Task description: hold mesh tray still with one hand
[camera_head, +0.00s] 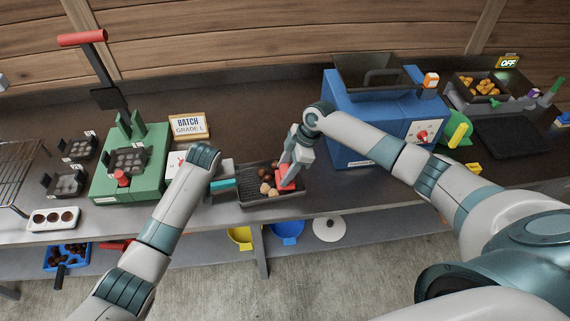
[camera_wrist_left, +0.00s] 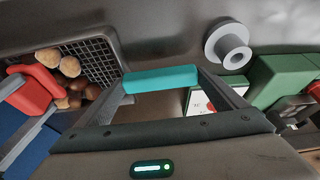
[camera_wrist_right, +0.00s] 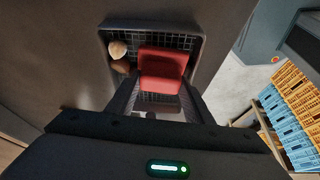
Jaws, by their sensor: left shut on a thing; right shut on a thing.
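The dark mesh tray (camera_head: 252,182) rests on the bench front, with several brown and tan chestnuts (camera_head: 267,188) in it. Its mesh floor (camera_wrist_left: 103,58) also shows in the left wrist view. My left gripper (camera_head: 223,178) is shut on the tray's teal handle (camera_wrist_left: 160,79), at the tray's left side. My right gripper (camera_head: 287,172) is shut on a red tool (camera_wrist_right: 162,68) inside the tray, at its right part. In the right wrist view, a few chestnuts (camera_wrist_right: 118,52) lie left of the red tool. The tool's underside is hidden.
A green press (camera_head: 150,165) with a red-handled lever stands left, a blue machine (camera_head: 355,115) behind right. A white sign (camera_head: 188,126) stands at the back. A white egg-like holder (camera_head: 54,219) is at the front left. A lower shelf holds yellow and blue bowls (camera_head: 286,232).

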